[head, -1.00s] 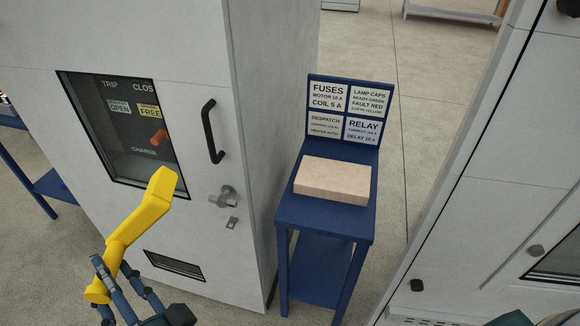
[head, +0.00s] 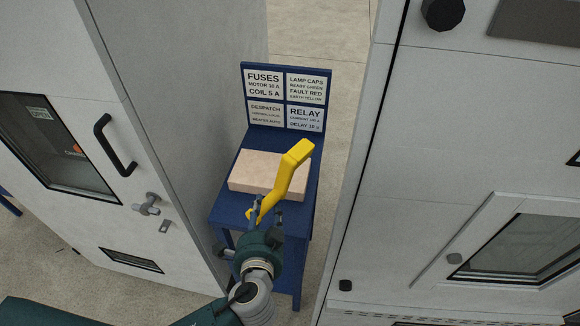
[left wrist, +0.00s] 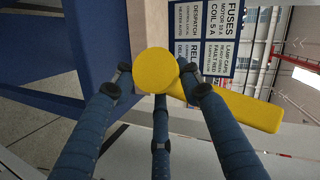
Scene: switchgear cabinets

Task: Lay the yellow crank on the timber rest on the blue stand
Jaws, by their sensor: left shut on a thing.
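The yellow crank (head: 286,174) is held in my left gripper (head: 258,214), its long arm pointing up and to the right in the head view. In the left wrist view the round end of the crank (left wrist: 156,70) sits between the blue fingers (left wrist: 158,88). The pale timber rest (head: 250,172) lies on the blue stand (head: 232,212). The crank overlaps the right part of the timber rest in the head view; I cannot tell whether they touch. My right gripper is not in view.
A label board (head: 286,98) stands upright at the back of the stand. A grey cabinet (head: 165,110) with a black handle (head: 115,145) is close on the left. Another cabinet (head: 450,140) stands on the right. A narrow strip of floor shows between them.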

